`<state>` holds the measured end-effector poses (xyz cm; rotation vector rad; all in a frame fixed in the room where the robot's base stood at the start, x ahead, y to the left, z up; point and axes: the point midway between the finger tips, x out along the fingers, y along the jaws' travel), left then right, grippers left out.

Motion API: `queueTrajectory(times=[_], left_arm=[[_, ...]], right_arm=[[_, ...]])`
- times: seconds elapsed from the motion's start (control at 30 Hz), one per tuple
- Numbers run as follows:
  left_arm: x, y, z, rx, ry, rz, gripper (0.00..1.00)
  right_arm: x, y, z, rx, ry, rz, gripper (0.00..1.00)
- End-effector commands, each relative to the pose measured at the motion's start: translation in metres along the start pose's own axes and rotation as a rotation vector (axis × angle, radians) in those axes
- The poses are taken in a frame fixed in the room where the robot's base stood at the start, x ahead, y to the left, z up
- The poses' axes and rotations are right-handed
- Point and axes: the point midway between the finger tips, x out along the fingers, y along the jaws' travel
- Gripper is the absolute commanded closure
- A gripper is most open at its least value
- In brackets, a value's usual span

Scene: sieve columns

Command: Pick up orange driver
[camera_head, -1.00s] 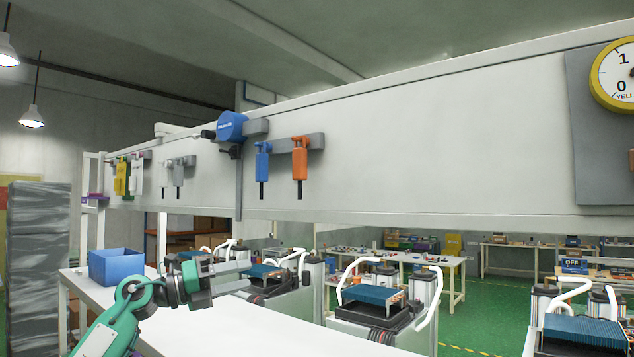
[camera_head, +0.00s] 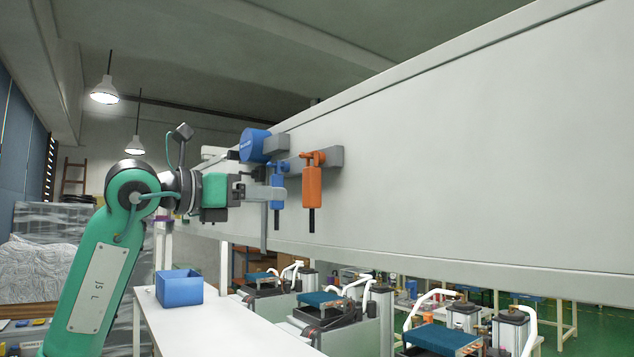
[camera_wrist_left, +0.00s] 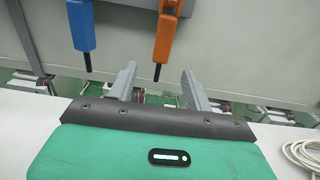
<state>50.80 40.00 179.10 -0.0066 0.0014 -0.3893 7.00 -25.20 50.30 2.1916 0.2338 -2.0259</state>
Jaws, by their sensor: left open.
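The orange driver (camera_head: 312,185) hangs upright, tip down, from a grey holder on the white wall panel. In the left wrist view the orange driver (camera_wrist_left: 164,38) shows ahead, between the directions of the two fingers. My left gripper (camera_head: 272,193) is raised in front of the panel, to the left of the orange driver in the head view. In the left wrist view its fingers (camera_wrist_left: 158,84) are apart with nothing between them. My right gripper is in neither view.
A blue driver (camera_head: 277,188) hangs just left of the orange one; it also shows in the wrist view (camera_wrist_left: 84,26). A blue reel (camera_head: 254,145) is mounted beside them. A blue box (camera_head: 180,288) stands on the white table (camera_head: 225,330) below. The panel to the right is bare.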

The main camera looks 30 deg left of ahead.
Motion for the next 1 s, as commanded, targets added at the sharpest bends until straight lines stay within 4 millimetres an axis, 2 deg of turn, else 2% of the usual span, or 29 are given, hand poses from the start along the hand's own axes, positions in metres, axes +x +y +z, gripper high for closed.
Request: queueTrajectory(times=[0.03,0.2,0.43,0.8,1.0], left_arm=[[0.012,-0.001,0.005,-0.001,0.003,-0.003,0.49],[0.039,-0.001,0.004,-0.001,0.002,-0.003,0.49],[0.052,-0.001,0.002,-0.001,0.001,-0.002,0.49],[0.091,-0.003,0.005,-0.002,0.002,-0.003,0.49],[0.101,-0.003,0.002,-0.001,0.001,-0.002,0.49]], right_arm=[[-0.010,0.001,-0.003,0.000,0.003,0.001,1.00],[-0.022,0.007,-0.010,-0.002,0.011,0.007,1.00],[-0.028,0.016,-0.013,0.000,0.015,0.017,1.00],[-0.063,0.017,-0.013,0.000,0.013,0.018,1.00],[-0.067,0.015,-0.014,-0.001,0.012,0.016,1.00]])
